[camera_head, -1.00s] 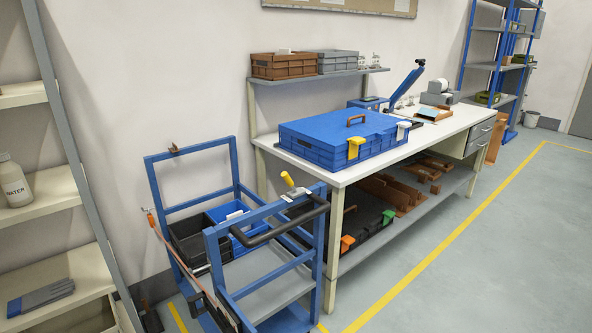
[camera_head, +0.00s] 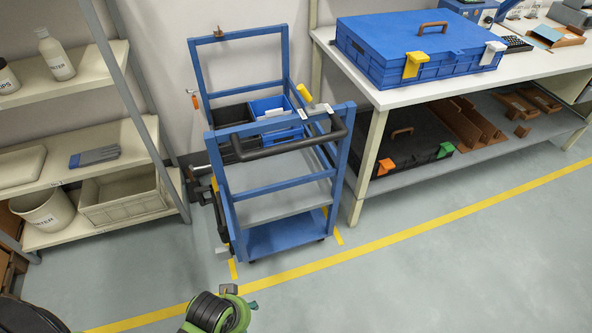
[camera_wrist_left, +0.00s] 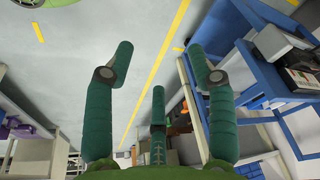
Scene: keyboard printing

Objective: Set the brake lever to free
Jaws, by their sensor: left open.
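The brake lever (camera_head: 304,93) has a yellow grip and sits on a grey metal plate at the top rail of the blue cart (camera_head: 285,240), beside its black push handle (camera_head: 290,146). The grip tilts up toward the back left. My left gripper (camera_head: 240,296) shows at the bottom of the head view, in front of and below the cart, well apart from the lever. In the left wrist view its green fingers (camera_wrist_left: 158,60) are spread open with nothing between them. I cannot make out the lever in the wrist view. My right gripper is not in view.
Black and blue bins (camera_head: 268,108) ride on the cart. A workbench (camera_head: 395,97) with a blue case (camera_head: 420,45) stands close on the right. A shelf rack (camera_head: 115,70) stands on the left. The floor (camera_head: 430,280) in front is clear, with yellow lines.

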